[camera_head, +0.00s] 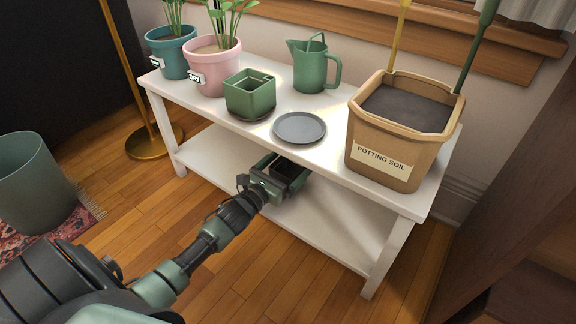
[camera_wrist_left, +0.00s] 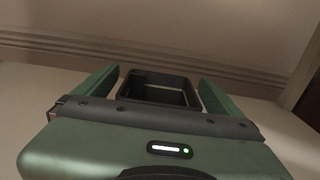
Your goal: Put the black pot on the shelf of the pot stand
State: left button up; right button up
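The black pot (camera_head: 287,171) is a small, square, open-topped pot. It appears to stand upright on the lower white shelf (camera_head: 330,225) of the pot stand, under the tabletop's front edge. My left gripper (camera_head: 281,176) reaches in from the left at shelf height, with its fingers on either side of the pot. In the left wrist view, the pot (camera_wrist_left: 160,91) sits between the two green fingers (camera_wrist_left: 158,86), with narrow gaps beside it, so the gripper looks open around it. The pot's base is hidden. My right gripper is not in view.
The stand's top holds a teal pot (camera_head: 172,52), a pink pot (camera_head: 212,68), a square green pot (camera_head: 250,97), a grey saucer (camera_head: 300,128), a watering can (camera_head: 310,68) and a potting soil bin (camera_head: 400,135). A front leg (camera_head: 388,258) stands right of my gripper.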

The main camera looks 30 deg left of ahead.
pick_arm(q)
jog(key=shift+s+r, duration=0.15)
jog(key=shift+s, duration=0.05)
jog(key=s+p, duration=0.2)
jog(key=s, duration=0.1)
jog(key=s+p, duration=0.2)
jog(key=s, duration=0.2)
jog(key=s+a+p, duration=0.1)
jog(key=s+p, duration=0.1)
jog(key=s, duration=0.1)
jog(key=shift+s+r, duration=0.1)
jog(key=shift+s, duration=0.7)
